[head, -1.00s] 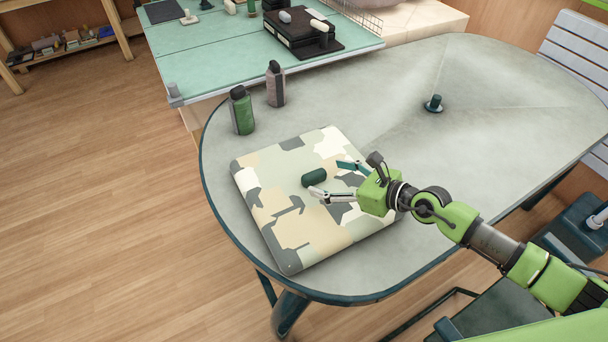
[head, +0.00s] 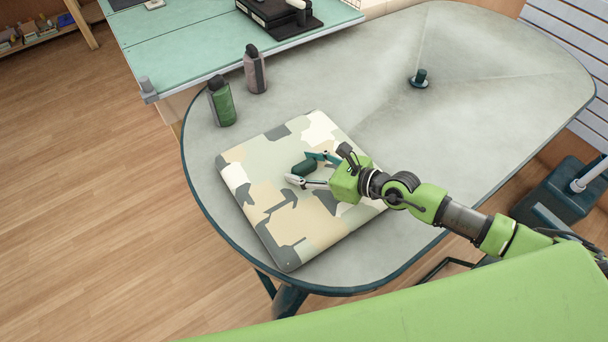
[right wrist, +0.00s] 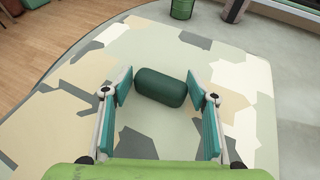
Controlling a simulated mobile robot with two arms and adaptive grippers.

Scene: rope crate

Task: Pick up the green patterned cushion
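A square, flat pad (head: 262,205) with a green, grey, beige and cream camouflage pattern lies on the oval table. It fits the patterned cushion best, and its pattern also shows in the right wrist view (right wrist: 75,125). A small dark green roll (head: 306,167) lies on top of it. My right gripper (head: 301,169) is open. My left gripper is out of view.
On the grey oval table (head: 470,110), a green bottle (head: 222,103) and a grey-pink bottle (head: 255,70) stand behind the pad. A small dark knob-like item (head: 420,78) stands further right. A teal-topped table (head: 200,45) adjoins at the back.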

